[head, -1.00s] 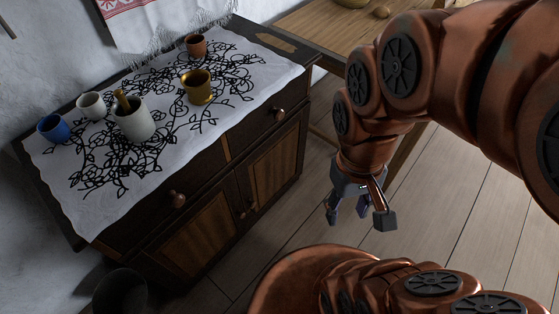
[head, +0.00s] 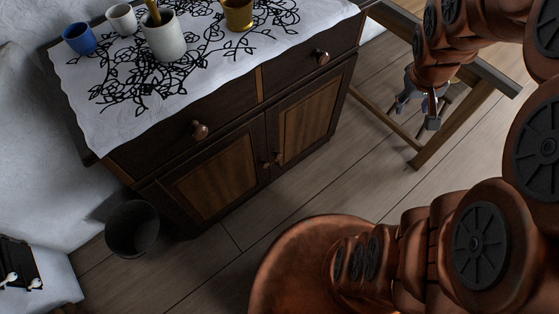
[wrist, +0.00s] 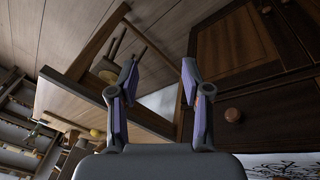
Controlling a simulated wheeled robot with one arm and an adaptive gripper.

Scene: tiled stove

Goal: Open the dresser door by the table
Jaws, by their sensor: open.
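The dark wooden dresser (head: 215,112) has two drawers above two doors with lighter panels. The right-hand door (head: 308,118), on the table's side, is shut, and its small round knob (head: 279,158) sits near the middle seam. In the wrist view this door (wrist: 240,42) is at the upper right, with a drawer knob (wrist: 233,115) below it. My gripper (head: 416,112) is open and empty, to the right of the dresser and apart from it, in front of the wooden table (head: 452,135). Its two fingers (wrist: 159,84) frame nothing held in the wrist view.
A white patterned cloth on the dresser bears a blue cup (head: 79,38), a white cup (head: 121,19), a pale pot (head: 164,38) and a brass cup (head: 238,14). A dark bucket (head: 132,229) stands left of the dresser. Plank floor (head: 310,190) before the doors is clear.

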